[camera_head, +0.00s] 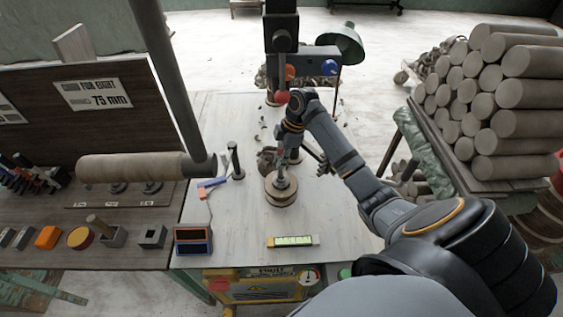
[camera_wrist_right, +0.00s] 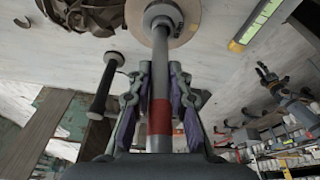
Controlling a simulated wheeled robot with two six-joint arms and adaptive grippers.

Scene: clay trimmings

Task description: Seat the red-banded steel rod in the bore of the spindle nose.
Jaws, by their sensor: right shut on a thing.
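My right gripper (camera_head: 285,152) reaches over the bench from the right and points down above the spindle. It is shut on the red-banded steel rod (camera_wrist_right: 160,82), a grey shaft with a red band between the finger pads in the right wrist view. The spindle nose (camera_wrist_right: 162,14) is a grey collar on a pale round disc (camera_wrist_right: 196,22). In the head view the spindle nose (camera_head: 281,181) sits at the middle of the bench. The rod's far end meets the collar in the wrist view; how deep it is in the bore is hidden.
A dark upright post (camera_head: 235,160) stands left of the spindle. Clay scraps (camera_wrist_right: 85,14) lie close beside the disc. A yellow-green level (camera_head: 293,241) lies in front. A machine column (camera_head: 281,40) and green lamp (camera_head: 340,43) stand behind. Stacked clay cylinders (camera_head: 490,90) are at right.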

